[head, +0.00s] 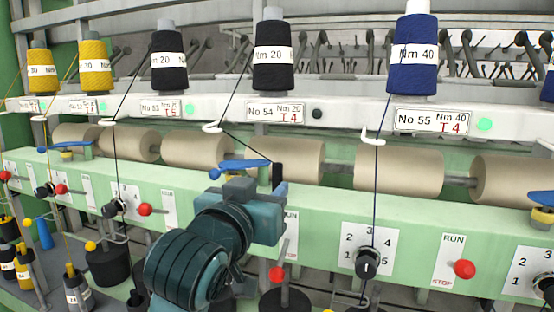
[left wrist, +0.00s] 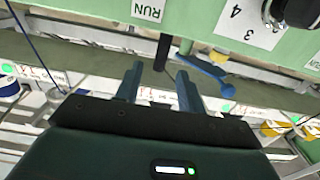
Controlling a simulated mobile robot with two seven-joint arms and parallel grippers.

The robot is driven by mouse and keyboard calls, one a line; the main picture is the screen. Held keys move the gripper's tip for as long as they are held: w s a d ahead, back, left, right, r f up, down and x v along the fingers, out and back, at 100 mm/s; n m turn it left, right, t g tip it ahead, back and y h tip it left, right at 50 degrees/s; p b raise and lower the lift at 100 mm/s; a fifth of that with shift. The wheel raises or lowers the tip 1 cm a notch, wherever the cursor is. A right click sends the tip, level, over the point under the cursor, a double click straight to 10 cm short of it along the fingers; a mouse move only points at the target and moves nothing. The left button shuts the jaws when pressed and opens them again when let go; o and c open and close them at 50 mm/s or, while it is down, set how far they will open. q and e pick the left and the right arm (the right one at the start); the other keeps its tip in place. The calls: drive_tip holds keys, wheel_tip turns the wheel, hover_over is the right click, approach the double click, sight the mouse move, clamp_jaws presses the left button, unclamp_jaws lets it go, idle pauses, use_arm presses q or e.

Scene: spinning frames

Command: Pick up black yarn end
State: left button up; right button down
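The black yarn end (head: 277,177) hangs as a short dark strip in front of a beige roller at position No 54. A thin black thread runs up from it through a white guide to the black Nm 20 cone (head: 273,55). My left gripper (head: 240,185) is just left of the yarn end in the head view. In the left wrist view the gripper (left wrist: 160,72) is open, its two fingers apart. The yarn end (left wrist: 162,50) shows there between and beyond the fingertips; I cannot tell whether it touches them. My right gripper is not in view.
A blue lever (head: 238,164) lies right behind my left gripper, and also shows close to the fingers in the left wrist view (left wrist: 205,68). The green machine panel (head: 330,212) with a dial (head: 367,262) and red knob (head: 464,269) runs below. Beige rollers (head: 398,170) line the back.

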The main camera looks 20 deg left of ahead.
sight(276, 177)
use_arm(q)
drive_tip(key=shift+w+f, duration=0.1)
drive_tip(key=shift+w, duration=0.9)
drive_tip(key=shift+w+p, duration=0.75)
drive_tip(key=shift+w, duration=1.9)
drive_tip(key=shift+c, duration=0.3)
clamp_jaws()
